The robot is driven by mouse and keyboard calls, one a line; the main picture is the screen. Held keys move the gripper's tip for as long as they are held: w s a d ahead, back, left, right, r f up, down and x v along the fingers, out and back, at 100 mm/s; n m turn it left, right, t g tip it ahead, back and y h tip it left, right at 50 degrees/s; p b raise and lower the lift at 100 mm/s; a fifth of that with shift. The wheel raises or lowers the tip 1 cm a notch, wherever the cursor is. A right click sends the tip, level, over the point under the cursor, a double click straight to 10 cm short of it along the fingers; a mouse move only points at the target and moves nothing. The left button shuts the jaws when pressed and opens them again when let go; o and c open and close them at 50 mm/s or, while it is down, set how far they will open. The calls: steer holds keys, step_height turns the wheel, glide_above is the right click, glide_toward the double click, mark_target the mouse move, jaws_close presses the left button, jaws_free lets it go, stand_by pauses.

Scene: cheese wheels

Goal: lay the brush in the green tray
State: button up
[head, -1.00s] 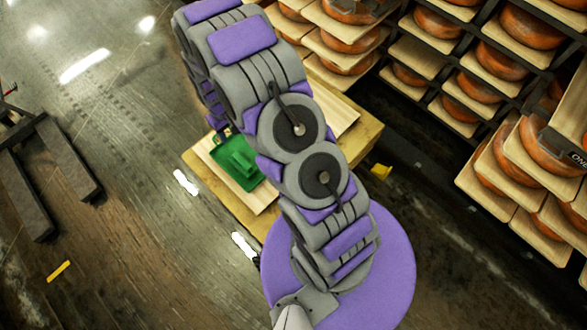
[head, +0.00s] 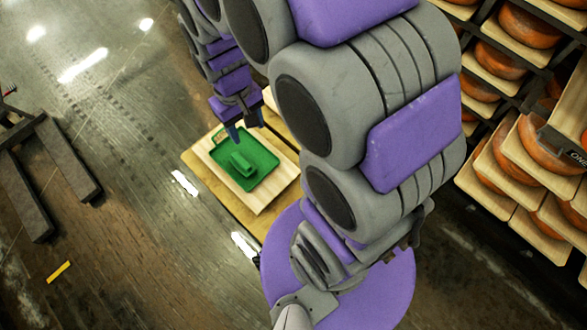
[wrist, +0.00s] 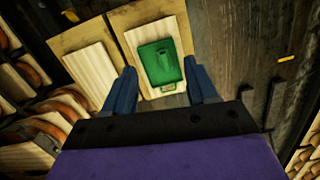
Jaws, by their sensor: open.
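The green tray (head: 262,157) lies on a pale board, and it also shows in the wrist view (wrist: 147,52). A green block-like piece (head: 243,164) lies inside the tray, lengthwise and away from the rim; it looks like the brush, but its bristles cannot be made out. It shows faintly in the wrist view (wrist: 162,65). My gripper (head: 245,127) is open and empty, above the far end of the tray and apart from it. In the wrist view its two blue fingers (wrist: 160,75) stand either side of the tray with nothing between them.
The pale board (head: 270,190) rests on a wooden platform (head: 204,178). A second pale board (wrist: 92,72) lies beside it. Racks of orange cheese wheels (head: 505,75) stand at the right. Dark forks (head: 65,160) lie on the floor at the left, where the floor is mostly open.

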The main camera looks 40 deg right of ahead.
steer(key=s+r, duration=0.3)
steer(key=s, duration=0.6)
steer(key=s+r, duration=0.4)
steer(key=s, duration=0.5)
steer(key=shift+s+d+m+g, duration=0.2)
steer(key=shift+m+g, duration=0.1)
steer(key=shift+m, duration=0.1)
steer(key=shift+r, duration=0.1)
steer(key=shift+c, duration=0.4)
